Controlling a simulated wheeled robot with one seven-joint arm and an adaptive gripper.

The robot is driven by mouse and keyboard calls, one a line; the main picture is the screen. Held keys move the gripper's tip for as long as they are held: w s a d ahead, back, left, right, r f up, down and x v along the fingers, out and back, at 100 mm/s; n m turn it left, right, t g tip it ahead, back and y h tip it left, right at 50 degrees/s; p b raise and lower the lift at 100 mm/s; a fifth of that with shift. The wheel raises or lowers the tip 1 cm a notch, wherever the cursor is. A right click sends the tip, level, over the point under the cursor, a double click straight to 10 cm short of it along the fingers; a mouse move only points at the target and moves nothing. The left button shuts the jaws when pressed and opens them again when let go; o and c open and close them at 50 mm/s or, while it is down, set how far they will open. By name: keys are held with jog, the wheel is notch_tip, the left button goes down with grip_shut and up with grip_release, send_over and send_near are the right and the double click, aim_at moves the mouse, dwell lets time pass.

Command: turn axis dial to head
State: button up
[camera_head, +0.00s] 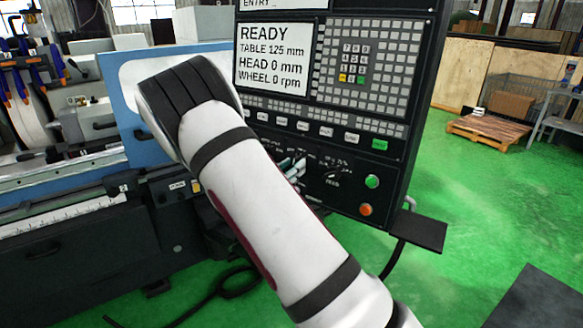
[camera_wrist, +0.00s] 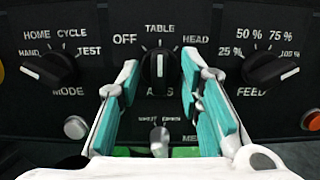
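The axis dial (camera_wrist: 160,68) is a black knob in the middle of the wrist view, with OFF, TABLE and HEAD printed around it. Its white mark points straight up at TABLE. My gripper (camera_wrist: 160,64) is open, with one teal-padded finger on each side of the dial. Gaps show between the fingers and the knob, and I cannot tell how deep the tips reach. In the head view, my arm hides the axis dial and most of the gripper. The screen (camera_head: 275,54) reads READY, TABLE 125 mm, HEAD 0 mm, WHEEL 0 rpm.
The mode dial (camera_wrist: 49,67) is left of my gripper and the feed dial (camera_wrist: 271,70) is right of it. A small silver switch (camera_wrist: 159,139) sits below the axis dial. A red button (camera_wrist: 312,121) and a shelf (camera_head: 416,232) are near the panel's lower right.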

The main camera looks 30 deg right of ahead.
grip_shut()
jog(key=shift+m, duration=0.4)
jog(key=m+g, duration=0.1)
jog(key=m, duration=0.3)
jog(key=shift+p, duration=0.4)
jog(key=shift+m+g+p, duration=0.3)
jog(key=shift+m+g, duration=0.2)
jog(key=shift+m, duration=1.6)
jog(key=shift+w, duration=0.1)
grip_release()
jog(key=shift+a, duration=0.2)
